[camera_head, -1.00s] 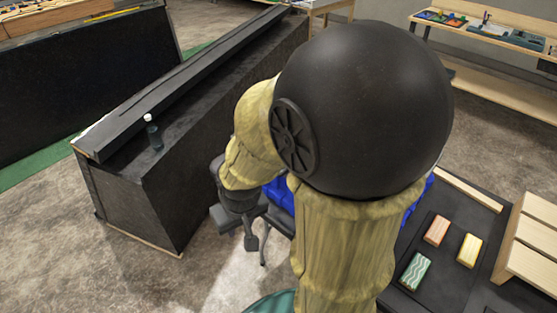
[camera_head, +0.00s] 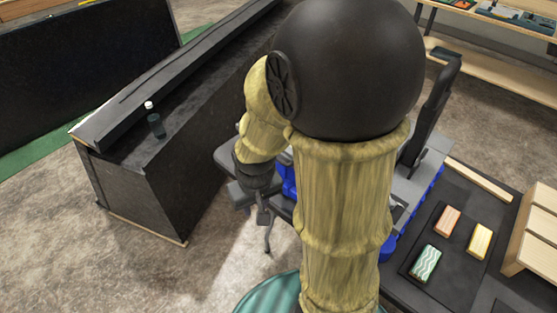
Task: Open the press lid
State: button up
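A grey and blue machine (camera_head: 405,192), which looks like the press, stands right of centre, largely hidden behind my yellow-sleeved arm and its black round joint. A dark upright panel (camera_head: 432,112) rises at its back right and looks like the lid, standing steeply tilted. Its hinge is hidden. My gripper (camera_head: 262,212) hangs left of the arm, pointing down, beside blue parts at the machine's left side. I cannot tell whether it touches them. Its dark fingers are small and overlap grey parts, so their opening is unclear.
A long black counter (camera_head: 170,185) with a small dark bottle (camera_head: 155,122) runs along the left. A black mat at right holds orange (camera_head: 449,221), yellow (camera_head: 480,241) and green (camera_head: 425,263) blocks, beside a wooden slatted rack (camera_head: 535,230). The floor between is clear.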

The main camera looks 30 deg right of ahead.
jog(key=w+d+f+g+h+b, duration=0.1)
jog(key=w+d+f+g+h, duration=0.15)
jog(key=f, duration=0.55)
jog(key=w+d+f+g+h+b, duration=0.1)
jog(key=w+d+f+h+b, duration=0.15)
jog(key=f, duration=0.55)
jog(key=w+d+f+n+t+h, duration=0.1)
jog(key=w+d+f+h, duration=0.15)
jog(key=w+h, duration=0.25)
jog(key=w+a+r+n+t+h+b, duration=0.1)
jog(key=w+a+r+n+t+h, duration=0.2)
jog(key=w, duration=0.5)
notch_tip(320, 180, up, 3)
jog(key=a+t+h, duration=0.1)
jog(key=a+t, duration=0.1)
jog(key=t, duration=0.1)
jog(key=shift+w+f+b, duration=0.15)
jog(key=shift+f+b, duration=0.05)
jog(key=shift+b, duration=0.15)
